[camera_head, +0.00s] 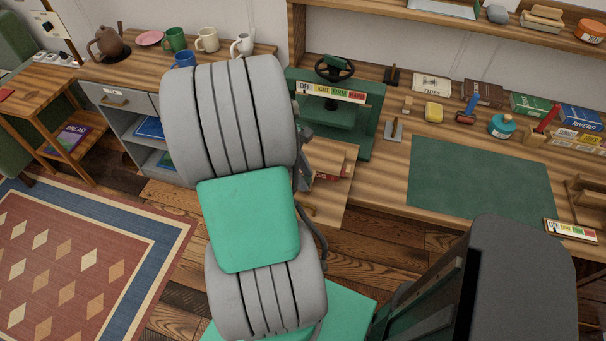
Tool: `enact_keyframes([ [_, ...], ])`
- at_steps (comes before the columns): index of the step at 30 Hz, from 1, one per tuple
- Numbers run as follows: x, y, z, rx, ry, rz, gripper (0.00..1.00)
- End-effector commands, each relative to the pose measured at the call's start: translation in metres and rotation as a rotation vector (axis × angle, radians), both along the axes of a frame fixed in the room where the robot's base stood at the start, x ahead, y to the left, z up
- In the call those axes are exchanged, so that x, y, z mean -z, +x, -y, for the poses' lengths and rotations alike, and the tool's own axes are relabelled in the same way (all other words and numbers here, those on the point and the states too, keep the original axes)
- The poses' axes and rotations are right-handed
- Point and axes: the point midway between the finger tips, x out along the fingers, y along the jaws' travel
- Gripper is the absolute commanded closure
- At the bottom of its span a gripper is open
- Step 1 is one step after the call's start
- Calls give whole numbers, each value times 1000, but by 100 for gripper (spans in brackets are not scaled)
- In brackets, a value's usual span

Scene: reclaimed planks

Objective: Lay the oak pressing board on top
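A green press (367,115) with a black handwheel (334,68) stands at the back of the bench, its dial strip reading OFF, LIGHT, FIRM, HARD. Its lower part is partly hidden by my arm. A pale wooden panel (346,160) shows in front of the press, with something red (328,178) beside it; I cannot tell whether this is the oak pressing board. Dark parts of my gripper (305,165) show at the panel's left edge, mostly behind my arm. Its fingers are hidden, so I cannot tell whether it holds anything.
A dark green mat (480,180) lies clear on the bench (390,185). Mugs and a teapot (106,43) stand on the left cabinet. A patterned rug (75,260) covers the floor.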

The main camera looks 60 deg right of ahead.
Motion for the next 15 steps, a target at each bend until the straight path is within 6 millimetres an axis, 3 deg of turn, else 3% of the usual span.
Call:
enact_keyframes([
  [4, 0, 0, 0, 0, 0, 0, 55],
  [11, 0, 0, 0, -1, 1, 0, 55],
  [15, -13, 6, 0, -2, -2, 1, 55],
])
